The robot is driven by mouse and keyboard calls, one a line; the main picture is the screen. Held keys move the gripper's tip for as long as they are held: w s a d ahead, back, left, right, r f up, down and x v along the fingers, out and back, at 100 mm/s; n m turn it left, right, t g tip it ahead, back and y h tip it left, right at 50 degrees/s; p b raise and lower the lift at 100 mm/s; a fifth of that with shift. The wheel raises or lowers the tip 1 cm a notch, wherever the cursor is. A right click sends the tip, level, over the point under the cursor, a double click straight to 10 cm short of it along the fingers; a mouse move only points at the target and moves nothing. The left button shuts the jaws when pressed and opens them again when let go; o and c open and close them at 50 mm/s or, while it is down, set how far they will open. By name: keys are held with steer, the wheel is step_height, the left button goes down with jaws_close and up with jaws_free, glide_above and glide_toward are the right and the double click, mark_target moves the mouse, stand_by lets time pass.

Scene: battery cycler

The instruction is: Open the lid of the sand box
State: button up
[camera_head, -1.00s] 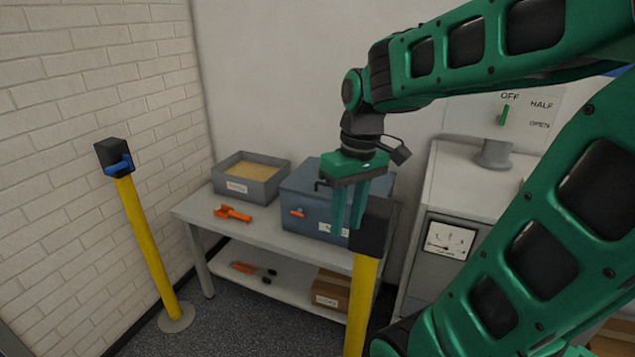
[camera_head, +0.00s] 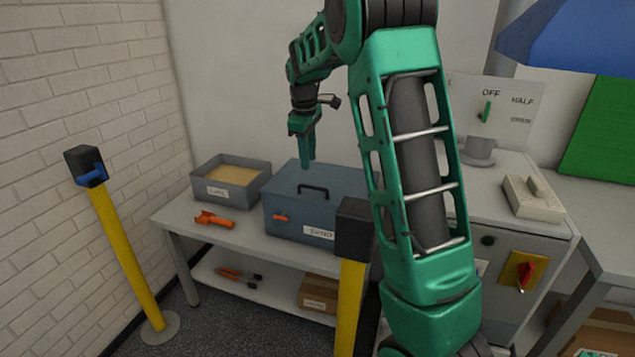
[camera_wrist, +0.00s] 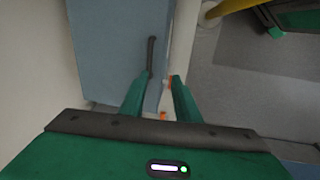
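The sand box is a blue-grey box (camera_head: 292,222) with a flat closed lid (camera_head: 340,180), a dark bar handle (camera_head: 313,188), an orange latch (camera_head: 280,217) on its front and a white label. It stands on the grey table. My gripper (camera_head: 309,160) points down above the lid, apart from it, near the handle in the head view. In the wrist view, my gripper's fingers (camera_wrist: 155,80) are spread with nothing between them. The handle (camera_wrist: 151,56) shows beyond the fingertips, on the blue lid (camera_wrist: 115,50).
An open grey tray of sand (camera_head: 250,192) stands left of the box, with an orange tool (camera_head: 214,219) in front. A yellow post with a black head (camera_head: 354,228) stands before the box's right corner. Another post (camera_head: 125,255) is at left. A cabinet (camera_head: 520,240) stands right.

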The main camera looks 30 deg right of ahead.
mark_target(310, 187)
steer(key=w+d+f, duration=0.1)
steer(key=f, duration=0.2)
steer(key=w+d+f, duration=0.1)
steer(key=f, duration=0.3)
steer(key=w+d+f, duration=0.1)
steer(key=f, duration=0.3)
steer(key=shift+w+f, duration=0.2)
steer(key=shift+w, duration=0.15)
